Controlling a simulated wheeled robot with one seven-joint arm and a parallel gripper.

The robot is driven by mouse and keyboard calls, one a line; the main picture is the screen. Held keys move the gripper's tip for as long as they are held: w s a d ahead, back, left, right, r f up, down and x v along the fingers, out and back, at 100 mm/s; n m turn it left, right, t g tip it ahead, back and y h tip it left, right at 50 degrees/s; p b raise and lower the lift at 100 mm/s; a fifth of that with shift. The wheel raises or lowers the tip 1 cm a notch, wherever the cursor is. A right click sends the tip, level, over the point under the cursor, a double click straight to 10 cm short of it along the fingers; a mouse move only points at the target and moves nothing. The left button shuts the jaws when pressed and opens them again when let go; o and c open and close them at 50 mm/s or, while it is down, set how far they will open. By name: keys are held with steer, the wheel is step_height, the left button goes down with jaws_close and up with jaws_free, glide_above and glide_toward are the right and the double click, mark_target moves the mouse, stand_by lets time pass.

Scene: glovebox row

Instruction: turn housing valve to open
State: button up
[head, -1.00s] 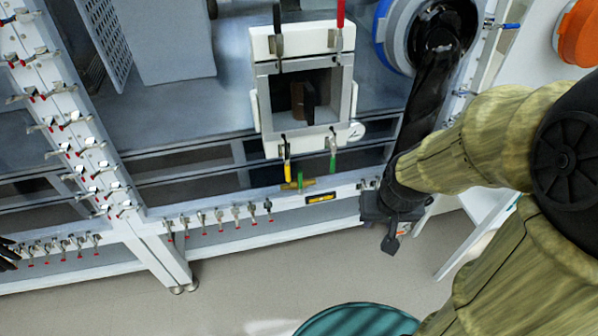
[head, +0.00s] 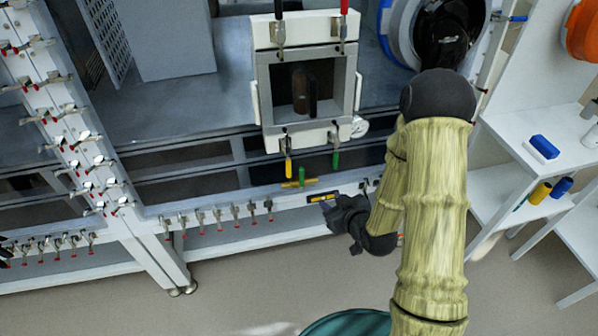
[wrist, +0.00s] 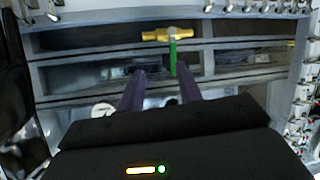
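The housing valve has a brass body (head: 299,184) lying sideways on the white front rail, below the white airlock box. Its green lever (head: 302,174) stands crosswise to the brass body. In the wrist view the brass body (wrist: 168,34) is at the top middle, and the green lever (wrist: 172,56) points down toward my gripper. My gripper (head: 326,203) is just right of and below the valve in the head view. In the wrist view my gripper (wrist: 160,78) has its two fingers apart with nothing between them; the lever appears beyond the fingertips, nearer the right finger.
Several red-tipped clamps (head: 218,214) line the rail to the left. A teal round object (head: 345,322) is on the floor.

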steer(key=t, duration=0.1)
steer(key=s+a+f+m+t+y+b, duration=0.1)
steer(key=t, duration=0.1)
steer(key=s+t+y, duration=0.1)
steer(key=t, duration=0.1)
steer(key=shift+s+a+f+m, duration=0.15)
steer(key=shift+a+f+m, duration=0.15)
steer(key=shift+a, duration=0.05)
steer(key=shift+b, duration=0.3)
steer(key=b, duration=1)
glide_toward(303, 175)
steer(key=w, duration=0.1)
steer(key=x, duration=0.6)
steer(key=p+x, duration=0.1)
steer(key=x, duration=0.4)
steer(key=shift+w+a, duration=0.25)
steer(key=shift+a, duration=0.2)
